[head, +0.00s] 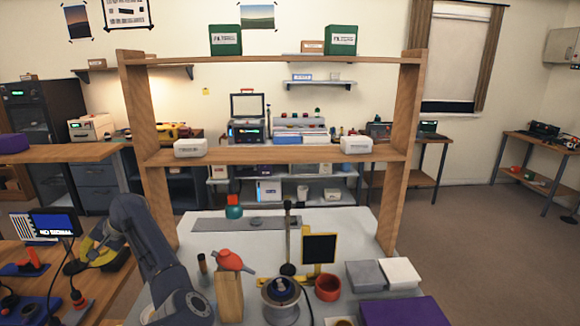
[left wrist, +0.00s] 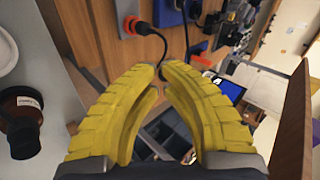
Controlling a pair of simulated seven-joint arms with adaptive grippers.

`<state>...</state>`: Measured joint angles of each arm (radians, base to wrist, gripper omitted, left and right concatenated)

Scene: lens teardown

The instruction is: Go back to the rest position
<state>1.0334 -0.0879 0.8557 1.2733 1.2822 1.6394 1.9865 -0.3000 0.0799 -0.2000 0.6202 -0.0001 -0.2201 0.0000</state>
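My left gripper (head: 97,247) has yellow ribbed fingers and hangs at the end of my dark blue-grey arm, over the wooden side table at the left of the head view. In the left wrist view the fingers of my left gripper (left wrist: 160,70) curve in and their tips come together, with nothing seen between them. It looks shut and empty. Beyond the tips lie the wooden table surface, a dark cable and blue items. My right gripper and right arm are not seen in the head view.
A wooden shelf frame (head: 290,156) stands behind the pale workbench. On the bench are an orange-red bulb (head: 230,260), a wooden block (head: 229,297), a round holder (head: 281,300), a red cup (head: 328,287) and a purple box (head: 400,311). A small screen (head: 54,224) stands beside my left gripper.

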